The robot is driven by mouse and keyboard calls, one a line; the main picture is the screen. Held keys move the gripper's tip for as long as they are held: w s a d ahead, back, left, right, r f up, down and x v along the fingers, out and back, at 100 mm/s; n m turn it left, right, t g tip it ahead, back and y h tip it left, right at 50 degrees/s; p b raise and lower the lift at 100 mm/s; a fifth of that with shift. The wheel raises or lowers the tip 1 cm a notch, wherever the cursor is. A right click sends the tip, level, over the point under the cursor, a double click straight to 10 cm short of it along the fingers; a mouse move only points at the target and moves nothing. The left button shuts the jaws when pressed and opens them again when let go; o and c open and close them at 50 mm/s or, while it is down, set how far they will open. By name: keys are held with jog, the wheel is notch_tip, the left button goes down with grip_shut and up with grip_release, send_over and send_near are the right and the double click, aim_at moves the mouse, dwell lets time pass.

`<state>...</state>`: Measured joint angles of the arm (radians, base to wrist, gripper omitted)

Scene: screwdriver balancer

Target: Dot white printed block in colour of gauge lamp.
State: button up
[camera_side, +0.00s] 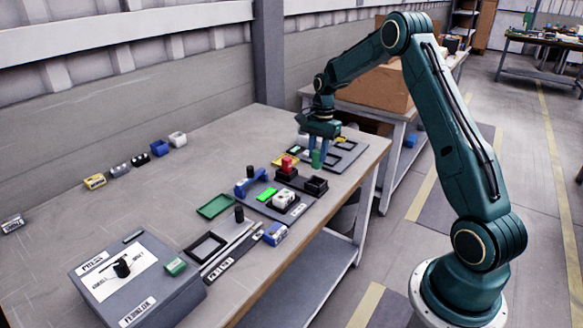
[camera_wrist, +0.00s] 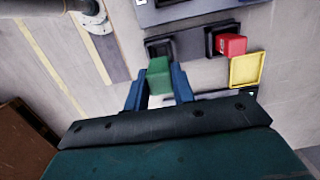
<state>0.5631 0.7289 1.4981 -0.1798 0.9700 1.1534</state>
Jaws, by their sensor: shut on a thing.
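My gripper (camera_side: 316,146) is above the far right of the bench, shut on a green block-shaped tool (camera_side: 316,159). In the wrist view, the green tool (camera_wrist: 160,76) sits between the blue fingers of my gripper (camera_wrist: 158,88). A white block with dark marks (camera_side: 283,199) sits on a grey plate near the bench middle, left of and nearer than my gripper. A bright green patch (camera_side: 267,194) lies beside it; I cannot tell for sure that it is the gauge lamp. A blue bracket (camera_side: 252,183) stands behind it.
A red tool (camera_side: 287,165) stands in a black holder, with an empty black holder (camera_side: 315,187) beside it. Both show in the wrist view, as red tool (camera_wrist: 232,44) and dark holder (camera_wrist: 160,48). A yellow tray (camera_wrist: 246,70) is close. A grey control box (camera_side: 137,280) stands front left.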

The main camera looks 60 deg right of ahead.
aim_at(317, 168)
jog(key=shift+f, duration=3.15)
jog(key=o, duration=1.1)
jog(key=shift+c, duration=0.2)
jog(key=shift+r, duration=0.15)
notch_tip(317, 168, up, 13)
jog(key=d, duration=0.1)
jog(key=shift+d+r, duration=0.2)
jog(key=shift+d, duration=0.15)
jog(key=shift+r, duration=0.1)
jog(key=shift+r, duration=2.4)
